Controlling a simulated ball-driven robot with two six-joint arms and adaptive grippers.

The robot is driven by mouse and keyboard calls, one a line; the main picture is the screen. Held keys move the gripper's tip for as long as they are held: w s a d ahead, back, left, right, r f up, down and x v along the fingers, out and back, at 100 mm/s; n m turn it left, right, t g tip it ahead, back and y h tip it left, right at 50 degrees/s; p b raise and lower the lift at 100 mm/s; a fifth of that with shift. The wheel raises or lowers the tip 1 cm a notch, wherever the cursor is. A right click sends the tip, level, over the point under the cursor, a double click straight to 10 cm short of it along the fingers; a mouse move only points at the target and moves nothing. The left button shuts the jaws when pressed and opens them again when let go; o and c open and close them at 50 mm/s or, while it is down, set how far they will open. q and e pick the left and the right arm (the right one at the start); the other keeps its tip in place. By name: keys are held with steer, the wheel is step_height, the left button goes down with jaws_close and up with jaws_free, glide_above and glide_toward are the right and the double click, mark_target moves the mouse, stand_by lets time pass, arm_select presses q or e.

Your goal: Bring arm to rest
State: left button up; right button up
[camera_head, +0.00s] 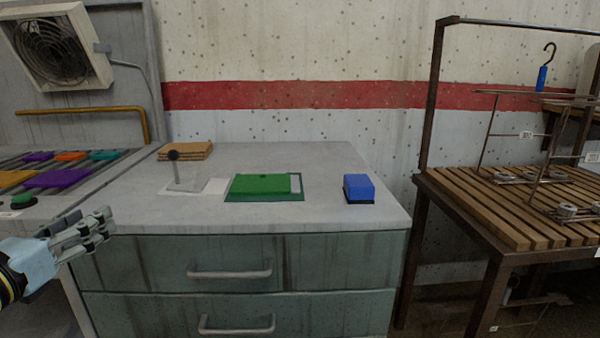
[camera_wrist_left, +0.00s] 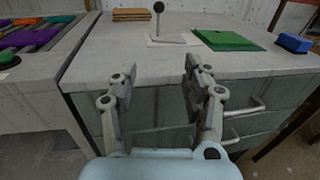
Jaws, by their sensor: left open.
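My left gripper (camera_head: 98,226) is at the lower left in the head view, in front of the drawer cabinet's left end. In the left wrist view its two fingers (camera_wrist_left: 158,80) are spread apart with nothing between them. The worktop (camera_head: 320,212) lies beyond the fingertips, and the gripper looks clear of it. My right gripper is in neither view.
On the worktop are a lever with a black knob (camera_head: 173,155), a green block (camera_head: 262,185), a blue block (camera_head: 358,187) and brown boards (camera_head: 185,151). A sloped rack (camera_head: 60,170) with coloured pieces stands left. A slatted bench (camera_head: 490,205) with wire racks stands right. Drawer handles (camera_head: 230,274) stick out in front.

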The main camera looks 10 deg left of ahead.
arm_select(q)
steer(key=s+a+f+n+g+y, duration=0.1)
steer(key=a+f+n+g+y, duration=0.2)
steer(key=f, duration=0.6)
steer(key=s+a+f+n+g+y, duration=0.1)
steer(key=s+a+f+n, duration=0.15)
steer(key=f+n, duration=0.4)
steer(key=s+f+n+g, duration=0.2)
steer(key=s+f+n, duration=0.15)
steer(key=f, duration=0.55)
steer(key=s+f+n+g, duration=0.25)
steer(key=s+f, duration=0.25)
steer(key=f, duration=0.4)
steer(key=s+d+f+n+g+h, duration=0.1)
steer(key=s+d+f+n+g, duration=0.1)
steer(key=s+d+f+n, duration=0.35)
steer(key=s+d+f+n+g+h, duration=0.1)
steer(key=s+d+f+n+g, duration=0.15)
steer(key=s+f, duration=0.6)
steer(key=s+d+f+n+g, duration=0.1)
steer(key=s+d+f+n, duration=0.1)
steer(key=s+n, duration=0.2)
steer(key=s+d+f+n+g+h, duration=0.1)
steer(key=s+d+f+n+g, duration=0.1)
steer(key=s, duration=0.5)
steer(key=s+d+f+n+g+h, duration=0.1)
steer(key=s+d+f+n, duration=0.3)
steer(key=s+n, duration=0.1)
steer(key=shift+s+n, duration=0.35)
steer(key=shift+s, duration=0.15)
